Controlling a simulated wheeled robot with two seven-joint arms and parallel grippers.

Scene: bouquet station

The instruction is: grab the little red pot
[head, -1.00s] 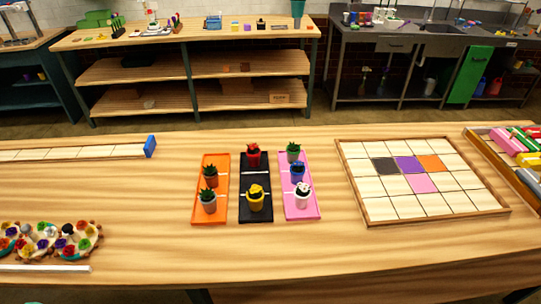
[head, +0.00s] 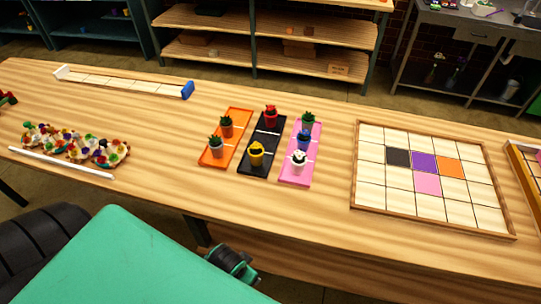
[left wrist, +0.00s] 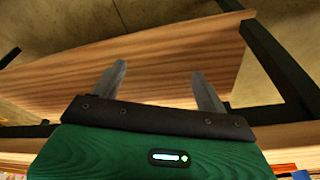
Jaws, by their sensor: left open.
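The little red pot (head: 270,123) stands upright at the far end of the black tray (head: 248,169), with a plant in it. A yellow pot (head: 256,158) stands nearer on the same tray. In the left wrist view my left gripper (left wrist: 160,70) is open, its two grey fingers apart with nothing between them. No pot shows in that view, so the gripper is well away from the red pot. My right gripper is not in view.
Beside the black tray are an orange tray (head: 208,162) and a pink tray (head: 287,180) with potted plants. A wooden grid board (head: 437,222) lies to the right. Flower wreaths (head: 75,146) and a white strip (head: 60,163) lie left. The table between wreaths and trays is clear.

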